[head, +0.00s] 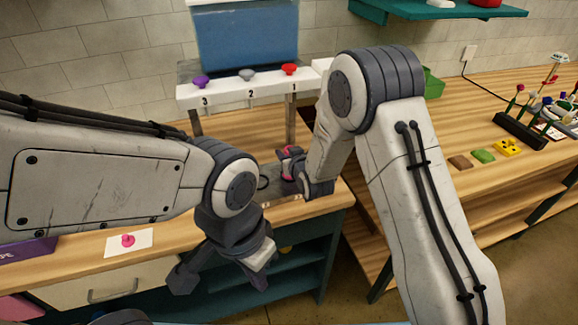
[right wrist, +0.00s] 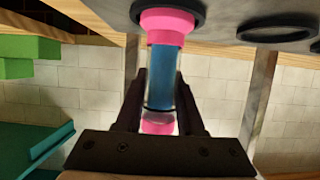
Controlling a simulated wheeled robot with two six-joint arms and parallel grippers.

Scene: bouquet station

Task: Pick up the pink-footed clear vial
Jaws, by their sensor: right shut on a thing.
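The pink-footed vial (right wrist: 161,85) shows in the right wrist view, which looks upside down. Its pink foot (right wrist: 166,22) is at a black ring in the grey plate (right wrist: 222,22), and blue shows inside the glass. A pink band is at its other end. My right gripper (right wrist: 160,80) is shut on the vial's glass, one finger on each side. In the head view, my right gripper (head: 301,172) is under the dispenser, and only small pink parts of the vial (head: 290,151) show. My left gripper (head: 221,281) is open and empty in front of the counter's edge.
A dispenser with a blue tank (head: 247,38) has purple, grey and red knobs above its numbers. A pink piece (head: 127,240) lies on a white card at the left. A flower rack (head: 523,131) and sponge-like blocks (head: 484,156) are on the right counter.

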